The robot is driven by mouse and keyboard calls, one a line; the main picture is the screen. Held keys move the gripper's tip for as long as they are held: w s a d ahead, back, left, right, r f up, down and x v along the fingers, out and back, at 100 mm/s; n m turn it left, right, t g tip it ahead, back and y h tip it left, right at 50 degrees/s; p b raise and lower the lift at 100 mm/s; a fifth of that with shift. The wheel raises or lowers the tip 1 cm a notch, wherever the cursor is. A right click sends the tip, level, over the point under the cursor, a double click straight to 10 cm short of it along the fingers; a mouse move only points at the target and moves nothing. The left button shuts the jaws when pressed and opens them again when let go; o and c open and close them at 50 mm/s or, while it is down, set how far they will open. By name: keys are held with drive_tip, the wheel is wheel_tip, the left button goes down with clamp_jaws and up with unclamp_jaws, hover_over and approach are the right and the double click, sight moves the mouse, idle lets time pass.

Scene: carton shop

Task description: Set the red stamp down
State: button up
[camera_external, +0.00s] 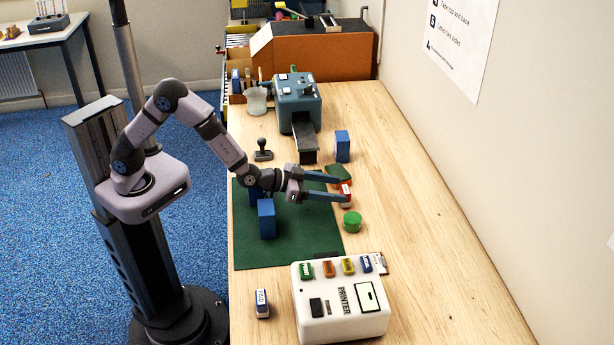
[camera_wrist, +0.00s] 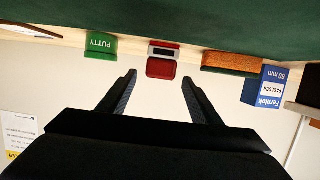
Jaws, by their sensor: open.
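The red stamp (camera_external: 346,188) has a pale band and stands on the wooden table just past the right edge of the green mat (camera_external: 290,248). In the wrist view, which looks upside down, the red stamp (camera_wrist: 162,66) sits in line with the gap between my fingertips, at or just beyond them. My gripper (camera_external: 348,188) is open, its two dark fingers reaching low to the right on either side of the stamp. In the wrist view my gripper (camera_wrist: 160,78) shows clear gaps between each finger and the stamp.
A green putty tub (camera_external: 352,222) and a green-topped orange block (camera_wrist: 230,62) flank the stamp. A blue padlock box (camera_external: 342,147) stands farther back. Blue boxes (camera_external: 266,218) stand on the mat under my arm. A white printer (camera_external: 340,305) is in front. The table's right side is clear.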

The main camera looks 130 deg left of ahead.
drive_tip(key=v, duration=0.8)
drive_tip(key=shift+b, duration=0.4)
